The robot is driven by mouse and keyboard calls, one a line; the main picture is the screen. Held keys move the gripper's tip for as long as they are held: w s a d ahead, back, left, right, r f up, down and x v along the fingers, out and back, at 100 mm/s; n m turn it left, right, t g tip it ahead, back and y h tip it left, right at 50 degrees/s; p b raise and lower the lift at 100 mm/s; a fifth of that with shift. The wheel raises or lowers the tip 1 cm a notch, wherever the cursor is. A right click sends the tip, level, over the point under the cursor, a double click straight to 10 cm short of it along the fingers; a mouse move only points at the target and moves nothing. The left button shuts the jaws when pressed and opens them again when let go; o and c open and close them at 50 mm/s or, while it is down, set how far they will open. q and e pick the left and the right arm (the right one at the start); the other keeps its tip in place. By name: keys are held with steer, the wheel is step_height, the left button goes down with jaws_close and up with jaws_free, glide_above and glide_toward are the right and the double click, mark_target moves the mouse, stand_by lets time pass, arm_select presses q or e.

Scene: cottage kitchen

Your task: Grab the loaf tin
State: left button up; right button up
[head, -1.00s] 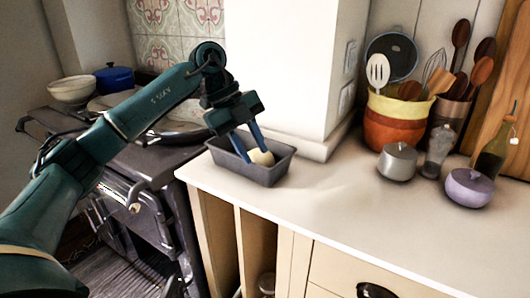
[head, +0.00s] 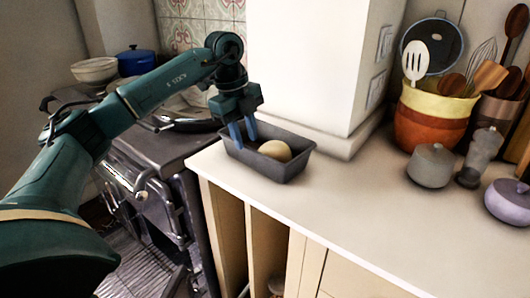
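The loaf tin (head: 262,166) is a dark grey rectangular tin standing upright on the white counter, at its left end by the stove. A pale, round, bread-like thing (head: 275,150) lies in it. My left gripper (head: 243,142) comes down from above at the tin's left end, with its blue fingers at the rim. A gap shows between the fingers. I cannot tell whether they touch the tin, as the lower fingertips are partly hidden by it. My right gripper is not in view.
A white wall pillar (head: 305,70) stands just behind the tin. A grey lidded pot (head: 431,165), a yellow and orange utensil crock (head: 428,122) and a purple pot (head: 508,202) stand at the right. The counter between is clear. The dark stove (head: 160,150) is at the left.

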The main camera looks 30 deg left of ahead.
mark_target(248, 147)
arm_select(q)
steer(key=shift+d+f, duration=0.2)
steer(key=shift+f, duration=0.9)
steer(key=shift+d+f, duration=0.2)
steer(key=shift+f, duration=0.85)
steer(key=shift+w, duration=0.1)
steer(key=c, duration=0.6)
jaws_close()
steer(key=shift+r, duration=0.1)
steer(key=shift+r, duration=0.2)
